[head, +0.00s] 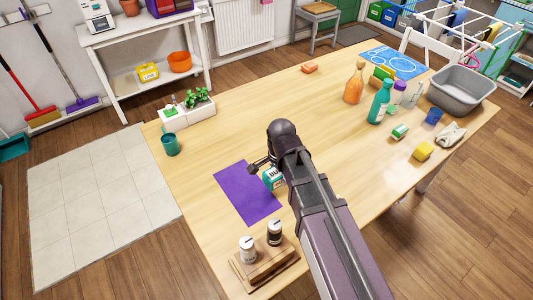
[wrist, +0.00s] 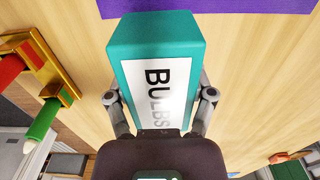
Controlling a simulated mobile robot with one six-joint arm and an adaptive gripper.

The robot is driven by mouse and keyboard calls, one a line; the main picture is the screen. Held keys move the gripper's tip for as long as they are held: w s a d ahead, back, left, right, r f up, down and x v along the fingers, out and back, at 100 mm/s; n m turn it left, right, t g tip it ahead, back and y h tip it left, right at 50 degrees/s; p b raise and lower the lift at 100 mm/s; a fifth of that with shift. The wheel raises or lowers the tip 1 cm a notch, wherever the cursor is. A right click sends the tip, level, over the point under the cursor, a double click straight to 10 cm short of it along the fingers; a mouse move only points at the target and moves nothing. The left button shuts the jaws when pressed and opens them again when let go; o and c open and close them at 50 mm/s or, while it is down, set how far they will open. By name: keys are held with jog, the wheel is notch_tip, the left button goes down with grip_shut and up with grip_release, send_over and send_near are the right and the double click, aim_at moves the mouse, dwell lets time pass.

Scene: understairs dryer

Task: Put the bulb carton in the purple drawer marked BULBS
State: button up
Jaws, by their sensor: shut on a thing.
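The bulb carton (wrist: 152,42) is teal with a white label reading BULBS. It fills the middle of the wrist view, with my gripper (wrist: 160,95) shut on it, one finger on each side. In the head view my gripper (head: 262,166) is over the wooden table, and part of the carton (head: 269,180) shows beside the purple mat's right edge. My arm hides the rest of the carton. I cannot tell whether it touches the table. A purple box-like unit (head: 168,7) on the white shelf is cut off at the top; no BULBS drawer marking is readable.
A purple mat (head: 243,196) lies on the table (head: 325,110). A wooden rack (head: 266,268) with two jars stands at the near edge, and a white planter (head: 188,113) at the left. Bottles, sponges and a grey basin (head: 461,92) crowd the right. Floor beside the white shelf (head: 130,40) is open.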

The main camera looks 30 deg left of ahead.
jog(key=b, duration=0.1)
send_over(264, 154)
jog(key=s+d, duration=0.1)
jog(key=s, duration=0.1)
jog(key=shift+d+f, duration=0.2)
jog(key=shift+f, duration=0.45)
jog(key=shift+s+f, duration=0.1)
jog(key=shift+f+b, duration=1.7)
jog(key=shift+b, duration=0.15)
jog(key=shift+f, duration=0.15)
jog(key=o, duration=1.1)
jog(key=shift+r, duration=0.25)
notch_tip(264, 154, up, 12)
jog(key=p, duration=1.2)
